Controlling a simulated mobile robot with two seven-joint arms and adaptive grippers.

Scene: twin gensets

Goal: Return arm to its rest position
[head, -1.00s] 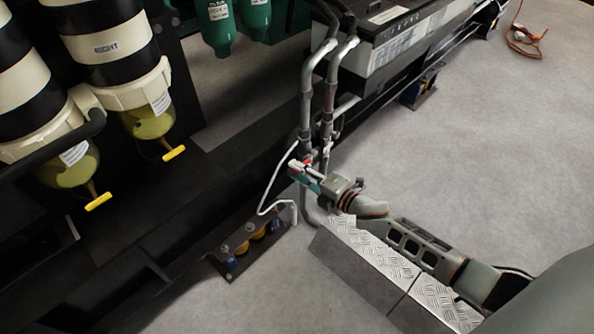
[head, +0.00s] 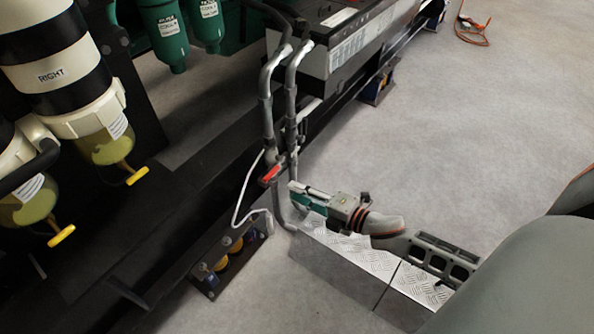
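My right arm (head: 440,254) comes in from the lower right, over the checker-plate step. My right gripper (head: 296,197) points left, with teal and grey parts at its end. It is a little right of the pipes and below the red valve handle (head: 271,173), with a visible gap to the handle. I cannot make out whether its fingers are apart or closed. Part of the arm near the right edge is hidden by a large grey rounded part of my own body. My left gripper is not in view.
Grey vertical pipes (head: 266,110) and a white cable (head: 238,207) stand close left of the gripper. The metal step (head: 345,252) lies below the arm. Filter bowls with yellow drain handles (head: 137,176) are at left. Open floor (head: 450,130) lies to the upper right.

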